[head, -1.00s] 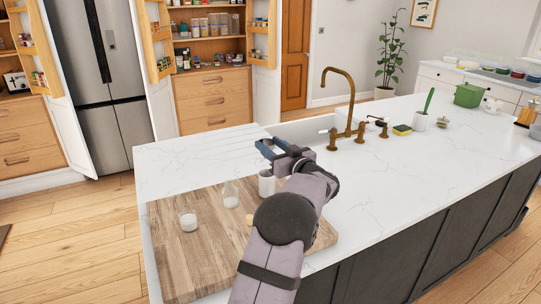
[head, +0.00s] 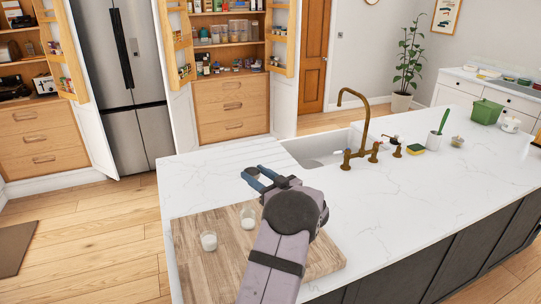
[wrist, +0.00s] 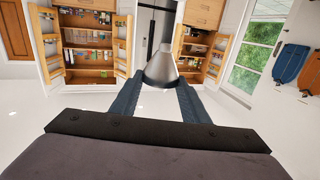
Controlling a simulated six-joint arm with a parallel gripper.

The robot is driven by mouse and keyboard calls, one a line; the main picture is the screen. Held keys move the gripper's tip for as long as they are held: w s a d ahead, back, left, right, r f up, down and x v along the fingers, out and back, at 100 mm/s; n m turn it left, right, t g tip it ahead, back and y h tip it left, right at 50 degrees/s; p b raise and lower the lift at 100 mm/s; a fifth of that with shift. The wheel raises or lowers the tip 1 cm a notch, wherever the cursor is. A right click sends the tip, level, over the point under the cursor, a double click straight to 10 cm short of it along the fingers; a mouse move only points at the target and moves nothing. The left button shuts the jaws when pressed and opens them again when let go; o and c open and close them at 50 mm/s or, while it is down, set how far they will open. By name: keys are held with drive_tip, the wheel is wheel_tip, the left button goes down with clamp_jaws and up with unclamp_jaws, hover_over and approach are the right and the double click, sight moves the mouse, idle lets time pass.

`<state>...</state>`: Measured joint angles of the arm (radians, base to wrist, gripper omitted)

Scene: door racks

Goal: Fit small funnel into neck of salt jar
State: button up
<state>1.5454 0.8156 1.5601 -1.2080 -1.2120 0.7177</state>
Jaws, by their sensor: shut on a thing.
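My gripper (head: 256,178) is above the far part of the wooden board. In the wrist view, its blue fingers (wrist: 160,100) are shut on a grey metal funnel (wrist: 162,70), whose narrow end points up in the picture. In the head view the funnel is mostly hidden by the gripper. Two small clear glass vessels with white contents stand upright on the board, one nearer the left edge (head: 208,241) and one farther back (head: 248,219). I cannot tell which is the salt jar. The gripper is beyond both and apart from them.
The wooden board (head: 200,272) lies on the white counter (head: 400,190). A sink (head: 318,150) with a brass tap (head: 365,125) is behind to the right. The counter's middle is clear.

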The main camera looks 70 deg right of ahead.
drive_tip(key=a, duration=0.1)
drive_tip(key=w+a+n+y, duration=0.1)
drive_tip(key=shift+a+r+t, duration=0.1)
drive_tip(key=shift+a+t, duration=0.2)
drive_tip(key=shift+a, duration=0.1)
drive_tip(key=shift+f+b, duration=1.9)
drive_tip(key=shift+f, duration=1)
drive_tip(key=shift+f+b, duration=0.65)
drive_tip(key=shift+f, duration=0.5)
drive_tip(key=o, duration=1.1)
drive_tip(key=shift+s, duration=0.1)
